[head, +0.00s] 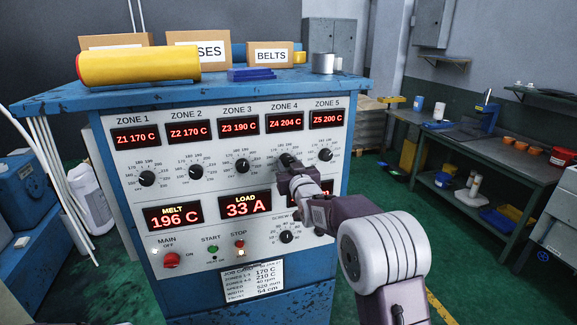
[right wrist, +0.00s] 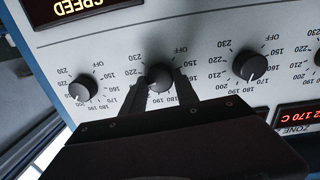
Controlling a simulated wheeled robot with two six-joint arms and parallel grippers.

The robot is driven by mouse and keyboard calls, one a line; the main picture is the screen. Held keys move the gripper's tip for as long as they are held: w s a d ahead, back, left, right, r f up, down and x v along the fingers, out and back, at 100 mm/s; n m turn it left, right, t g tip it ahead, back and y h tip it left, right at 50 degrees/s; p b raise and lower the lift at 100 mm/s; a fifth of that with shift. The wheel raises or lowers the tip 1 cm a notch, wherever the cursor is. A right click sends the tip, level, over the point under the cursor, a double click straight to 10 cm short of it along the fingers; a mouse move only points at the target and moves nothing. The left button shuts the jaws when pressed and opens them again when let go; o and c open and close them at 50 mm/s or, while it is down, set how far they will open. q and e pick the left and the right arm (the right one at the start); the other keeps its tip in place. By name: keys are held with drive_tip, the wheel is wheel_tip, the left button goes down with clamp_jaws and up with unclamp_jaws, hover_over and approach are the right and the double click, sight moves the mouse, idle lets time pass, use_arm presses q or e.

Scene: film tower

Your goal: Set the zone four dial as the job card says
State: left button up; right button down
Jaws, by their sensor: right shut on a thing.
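The zone 4 dial (right wrist: 158,77) is a black knob on the grey control panel, between the two fingers of my right gripper (right wrist: 164,92) in the right wrist view. In the head view my right gripper (head: 289,164) is shut on this dial and hides most of it. The zone 4 display (head: 285,123) reads Z4 204 C in red. The job card (head: 252,281) is on the lower panel; its upper lines show 170 C and 210 C, with the labels partly blurred. My left gripper is not in view.
The zone 3 dial (head: 242,166) and zone 5 dial (head: 325,155) sit close on either side. Below are the screw speed dial (head: 286,237), load display (head: 245,204) and red main switch (head: 171,260). A yellow roll (head: 140,67) lies on top of the cabinet.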

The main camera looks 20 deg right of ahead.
drive_tip(key=shift+r, duration=0.2)
drive_tip(key=c, duration=0.9)
unclamp_jaws()
drive_tip(key=shift+f, duration=0.1)
drive_tip(key=shift+c, duration=0.2)
drive_tip(key=shift+s+f+b, duration=0.15)
drive_tip(key=shift+s+b, duration=0.2)
drive_tip(key=shift+s, duration=0.05)
drive_tip(key=s+b, duration=0.2)
drive_tip(key=s, duration=0.6)
drive_tip(key=shift+r+b, duration=0.2)
drive_tip(key=shift+b, duration=0.2)
